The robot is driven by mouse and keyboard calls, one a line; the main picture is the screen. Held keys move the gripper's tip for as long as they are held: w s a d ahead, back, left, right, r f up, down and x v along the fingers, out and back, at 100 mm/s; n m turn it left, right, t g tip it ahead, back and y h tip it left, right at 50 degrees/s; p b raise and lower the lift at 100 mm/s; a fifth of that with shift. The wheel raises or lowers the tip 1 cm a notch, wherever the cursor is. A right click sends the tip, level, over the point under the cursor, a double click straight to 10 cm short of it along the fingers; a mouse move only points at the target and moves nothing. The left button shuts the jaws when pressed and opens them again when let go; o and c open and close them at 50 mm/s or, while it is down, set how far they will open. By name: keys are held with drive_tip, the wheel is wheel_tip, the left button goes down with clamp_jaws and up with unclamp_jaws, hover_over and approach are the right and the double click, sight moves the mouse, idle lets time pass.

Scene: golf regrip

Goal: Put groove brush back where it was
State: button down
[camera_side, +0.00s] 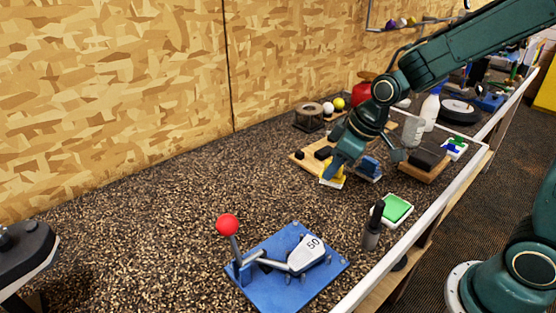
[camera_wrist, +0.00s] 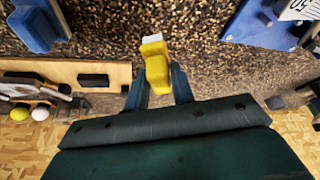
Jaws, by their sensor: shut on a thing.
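The groove brush, yellow with a white end, is in my gripper (camera_side: 336,166). In the side view the yellow brush (camera_side: 331,171) points down, its white end low over the dark speckled mat; I cannot tell whether it touches. In the wrist view the brush (camera_wrist: 156,70) sits between the two blue fingers of my gripper (camera_wrist: 161,88), which are shut on it. A wooden board (camera_side: 298,157) with black blocks lies just beside it, and shows at the left in the wrist view (camera_wrist: 60,70).
A blue block (camera_side: 369,167) stands just right of the brush. A green pad (camera_side: 397,208) and a dark upright cylinder (camera_side: 373,232) are near the white edge.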

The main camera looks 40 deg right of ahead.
sight(335, 176)
drive_tip(key=shift+f, duration=2.15)
drive_tip(key=shift+f, duration=0.15)
drive_tip(key=c, duration=1.2)
unclamp_jaws()
drive_tip(key=shift+v, duration=6.2)
